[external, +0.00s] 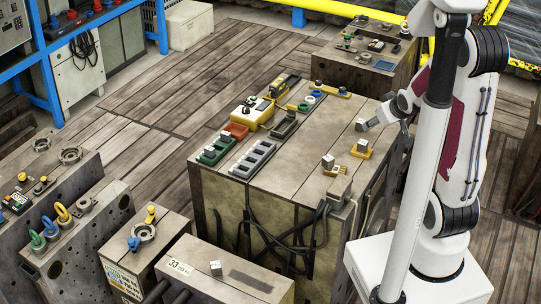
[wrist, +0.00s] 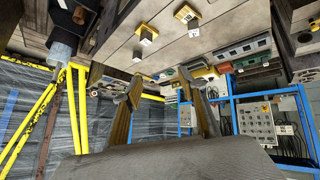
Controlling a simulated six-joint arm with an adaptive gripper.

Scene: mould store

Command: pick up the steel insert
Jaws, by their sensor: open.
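Several small light-grey blocks could be the steel insert; I cannot tell which one it is. One block (external: 328,161) stands on the large bench top, and another (external: 362,144) sits at a yellow holder (external: 358,153). In the wrist view, a plain grey block (wrist: 147,32) and a block by a yellow holder (wrist: 193,27) show near the top. My gripper (external: 373,122) is above the right part of the bench, its fingers small and hard to make out there. In the wrist view my gripper (wrist: 164,92) has its fingers wide apart, with nothing held between them.
The large bench (external: 300,180) also carries a yellow device (external: 250,108), a green tray (external: 215,150) and a grey slotted tray (external: 252,158). Another grey block (external: 215,268) lies on a front block marked 33. A yellow railing (external: 350,12) runs behind. The bench's front strip is partly bare.

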